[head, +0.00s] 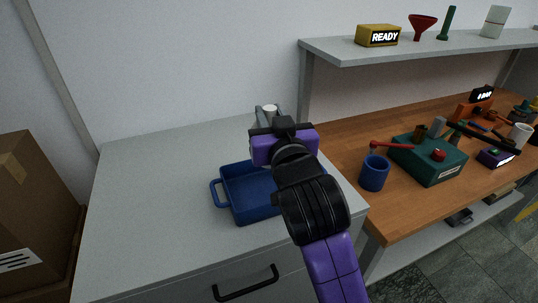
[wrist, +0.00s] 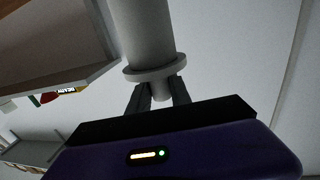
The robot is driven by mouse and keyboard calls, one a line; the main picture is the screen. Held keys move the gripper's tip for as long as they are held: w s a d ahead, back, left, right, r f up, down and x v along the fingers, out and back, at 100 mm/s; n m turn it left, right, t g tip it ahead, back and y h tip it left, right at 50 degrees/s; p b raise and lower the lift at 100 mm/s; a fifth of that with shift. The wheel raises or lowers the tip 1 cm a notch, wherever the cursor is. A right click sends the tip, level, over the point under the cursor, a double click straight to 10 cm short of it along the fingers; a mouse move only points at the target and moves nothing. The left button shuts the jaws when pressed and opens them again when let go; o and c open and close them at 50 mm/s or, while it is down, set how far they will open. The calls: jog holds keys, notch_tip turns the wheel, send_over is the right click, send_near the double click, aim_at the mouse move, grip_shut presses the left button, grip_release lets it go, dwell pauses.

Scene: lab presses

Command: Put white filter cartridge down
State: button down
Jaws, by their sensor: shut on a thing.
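The white filter cartridge (wrist: 148,35) is a pale cylinder with a round flange near one end. In the wrist view the two dark fingers of my gripper (wrist: 160,88) are shut on its narrow end below the flange. In the head view only a small part of the cartridge (head: 270,109) shows beyond my gripper (head: 268,117). My purple and black arm hides the rest. The gripper is over the back right part of the grey cabinet top, behind the blue tray (head: 234,207). I cannot tell whether the cartridge touches a surface.
The grey cabinet top (head: 150,180) is clear left of the tray. To the right, a wooden bench (head: 345,130) holds a blue cup (head: 375,173) and a green press (head: 430,160) with a red lever. A shelf with a yellow READY box (head: 378,36) hangs above. A cardboard box (head: 38,210) stands left.

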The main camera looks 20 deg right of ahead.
notch_tip(320, 180, down, 10)
jog(key=shift+r, duration=0.15)
dwell(0.3)
jog(key=c, duration=1.2)
grip_release()
jog(key=shift+r, duration=0.1)
jog(key=s, duration=0.4)
jog(key=s+a+b, duration=0.1)
jog(key=s, duration=0.3)
jog(key=s+b, duration=0.1)
jog(key=s, duration=0.3)
jog(key=shift+a, duration=0.4)
